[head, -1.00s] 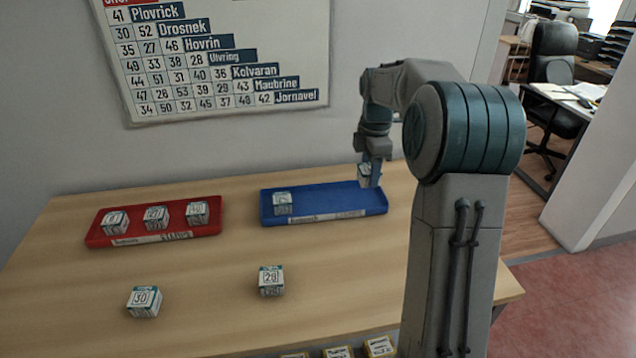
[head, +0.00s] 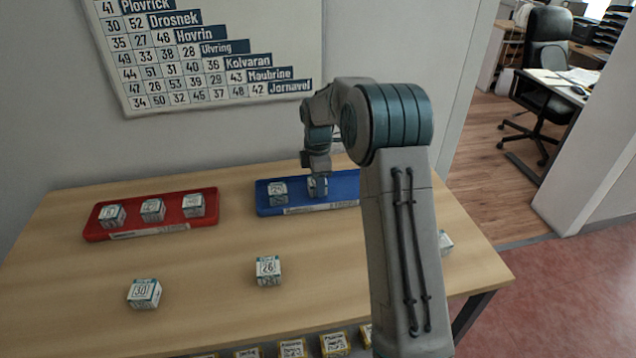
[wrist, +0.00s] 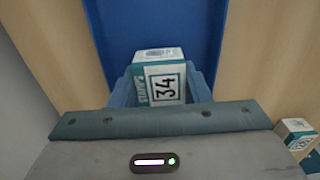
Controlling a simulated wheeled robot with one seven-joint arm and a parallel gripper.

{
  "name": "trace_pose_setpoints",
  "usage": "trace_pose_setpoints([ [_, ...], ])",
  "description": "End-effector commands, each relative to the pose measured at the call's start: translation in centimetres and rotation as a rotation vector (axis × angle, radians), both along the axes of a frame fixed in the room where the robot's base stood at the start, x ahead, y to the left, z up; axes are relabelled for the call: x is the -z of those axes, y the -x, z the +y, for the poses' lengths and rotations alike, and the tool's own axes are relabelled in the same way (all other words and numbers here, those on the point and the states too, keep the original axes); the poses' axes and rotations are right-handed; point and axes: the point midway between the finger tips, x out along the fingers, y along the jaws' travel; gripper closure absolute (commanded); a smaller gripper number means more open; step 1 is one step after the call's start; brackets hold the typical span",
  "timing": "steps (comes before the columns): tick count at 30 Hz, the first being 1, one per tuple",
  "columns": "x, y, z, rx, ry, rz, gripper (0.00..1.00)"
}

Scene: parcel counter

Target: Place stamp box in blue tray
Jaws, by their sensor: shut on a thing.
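My gripper (head: 317,178) is shut on a white and teal stamp box (head: 318,188), which reads 34 in the wrist view (wrist: 165,84). The gripper points down, with the box over or in the blue tray (head: 338,204). I cannot tell whether the box touches the tray floor. The tray also shows beyond the box in the wrist view (wrist: 150,22). Another stamp box (head: 278,192) sits in the left part of the blue tray. My arm hides the tray's right end.
A red tray (head: 150,232) at the left holds 3 boxes. Two boxes, 30 (head: 144,294) and 26 (head: 268,271), stand on the table's front part. Another box (head: 445,242) shows right of my arm. A number chart (head: 205,60) hangs on the wall.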

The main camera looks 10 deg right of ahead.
Motion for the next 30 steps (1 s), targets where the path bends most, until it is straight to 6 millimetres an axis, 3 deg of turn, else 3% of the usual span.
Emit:
trace_pose_setpoints([
  [3, 0.9, 0.0, 0.0, -0.001, 0.0, 0.001, 0.8],
  [14, 1.4, 0.0, 0.0, 0.0, 0.0, 0.0, 0.8],
  [15, 1.4, 0.0, 0.0, 0.0, 0.0, -0.001, 0.51],
  [17, 1.3, 0.0, 0.0, 0.0, 0.0, -0.001, 0.35],
  [25, 1.3, 0.0, 0.0, 0.0, 0.0, -0.001, 0.35],
  [30, 0.0, -0.1, 0.0, 0.0, -0.001, -0.004, 0.35],
])
